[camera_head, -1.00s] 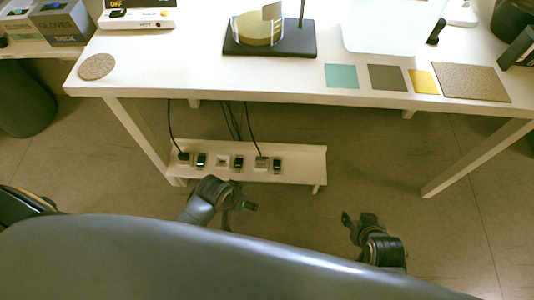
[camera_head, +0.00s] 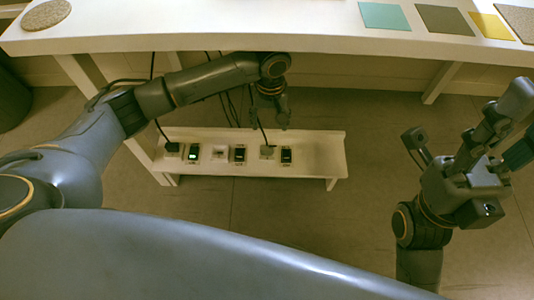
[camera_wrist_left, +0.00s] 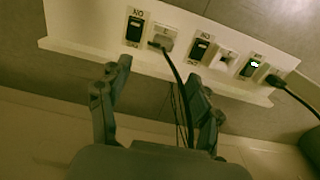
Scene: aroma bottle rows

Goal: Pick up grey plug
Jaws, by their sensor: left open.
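The grey plug (camera_head: 267,151) sits in a socket on the low white shelf in the head view, with a black cable rising from it. In the left wrist view the plug (camera_wrist_left: 162,39) is at the top centre, its cable running down between the fingers. My left gripper (camera_head: 270,118) is open and empty, above the plug and apart from it. In the left wrist view its two fingers (camera_wrist_left: 158,74) are spread on either side of the cable. My right gripper (camera_head: 465,135) hangs far to the right of the shelf, its fingers apart and empty.
The low shelf (camera_head: 320,160) also carries black switches (camera_head: 286,156), an empty socket (camera_head: 219,153), a green-lit switch (camera_head: 193,152) and a black plug (camera_head: 172,148). The white table (camera_head: 200,35) overhangs behind, close to my left arm. Floor right of the shelf is clear.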

